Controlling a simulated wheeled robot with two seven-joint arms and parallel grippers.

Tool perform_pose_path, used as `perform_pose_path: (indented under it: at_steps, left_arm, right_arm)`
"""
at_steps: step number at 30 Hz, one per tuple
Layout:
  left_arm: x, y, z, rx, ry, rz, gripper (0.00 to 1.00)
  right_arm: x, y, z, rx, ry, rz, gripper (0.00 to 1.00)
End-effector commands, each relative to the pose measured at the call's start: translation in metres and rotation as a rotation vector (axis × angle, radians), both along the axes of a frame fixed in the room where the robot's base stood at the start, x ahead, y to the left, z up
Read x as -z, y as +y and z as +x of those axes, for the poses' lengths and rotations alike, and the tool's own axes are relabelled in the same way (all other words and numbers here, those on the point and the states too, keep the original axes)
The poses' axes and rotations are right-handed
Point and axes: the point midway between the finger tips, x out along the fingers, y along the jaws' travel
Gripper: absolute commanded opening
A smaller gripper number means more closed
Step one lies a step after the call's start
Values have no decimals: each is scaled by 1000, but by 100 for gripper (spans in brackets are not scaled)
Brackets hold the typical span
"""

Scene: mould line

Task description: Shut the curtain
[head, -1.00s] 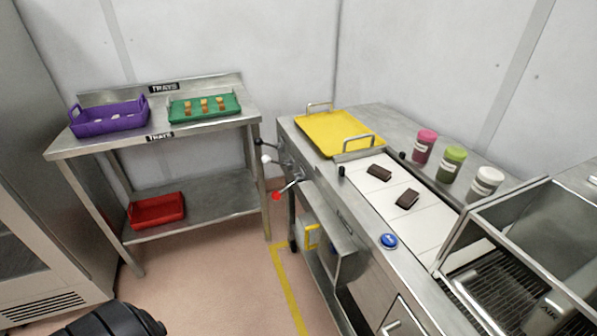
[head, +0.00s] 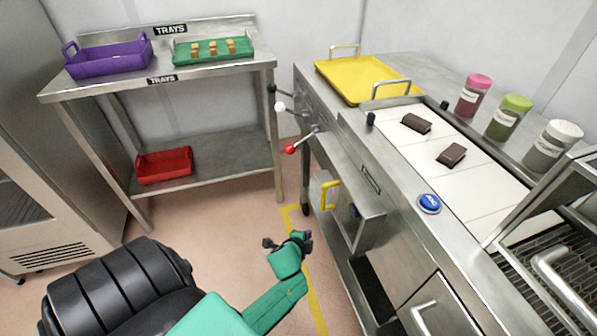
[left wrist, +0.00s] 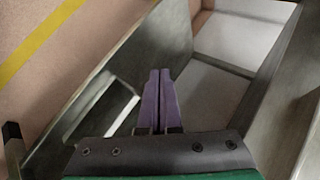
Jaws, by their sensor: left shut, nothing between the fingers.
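I cannot pick out a curtain in either view. My left gripper (head: 289,243) is at the end of the green arm, over the floor, below and apart from the red knob. In the left wrist view its purple fingers (left wrist: 160,75) are shut together with nothing between them. My right gripper is not in view.
A yellow tray (head: 340,80), dark chocolate pieces (head: 417,123), several jars (head: 508,117) and a blue button (head: 429,204) are on the line. A box with a yellow handle (head: 328,194) juts below. A steel tray table (head: 100,86) stands left; floor between is clear.

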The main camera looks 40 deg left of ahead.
Motion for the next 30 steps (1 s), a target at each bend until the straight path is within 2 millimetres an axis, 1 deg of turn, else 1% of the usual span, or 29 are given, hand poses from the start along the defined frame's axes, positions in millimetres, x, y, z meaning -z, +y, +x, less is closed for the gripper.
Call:
perform_pose_path:
  at_steps: [1,2,3,4,6,7,9,12,20,23,28,29,30]
  left_arm:
    - [-33,14,29,36,-104,146,0]
    - [-63,22,39,51,-155,238,0]
    - [-98,31,47,58,-207,346,0]
    - [-121,37,50,58,-235,412,0]
    - [-162,46,51,49,-283,532,0]
    - [-175,49,51,45,-296,569,0]
    - [-194,53,49,38,-314,623,0]
    - [-203,54,49,35,-318,640,0]
    - [-202,55,51,37,-319,636,0]
    - [-200,59,60,36,-320,637,0]
    - [-194,74,90,36,-321,636,0]
    - [-193,77,96,35,-320,635,0]
    - [-191,80,104,36,-320,634,0]
  right_arm:
    - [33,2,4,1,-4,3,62]
    - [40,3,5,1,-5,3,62]
    - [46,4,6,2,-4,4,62]
    - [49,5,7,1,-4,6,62]
    - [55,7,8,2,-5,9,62]
    - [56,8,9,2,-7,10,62]
    - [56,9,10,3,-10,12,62]
    - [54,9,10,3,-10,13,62]
    - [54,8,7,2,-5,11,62]
    - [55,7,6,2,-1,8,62]
    - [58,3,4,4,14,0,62]
    - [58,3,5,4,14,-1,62]
    - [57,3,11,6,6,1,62]
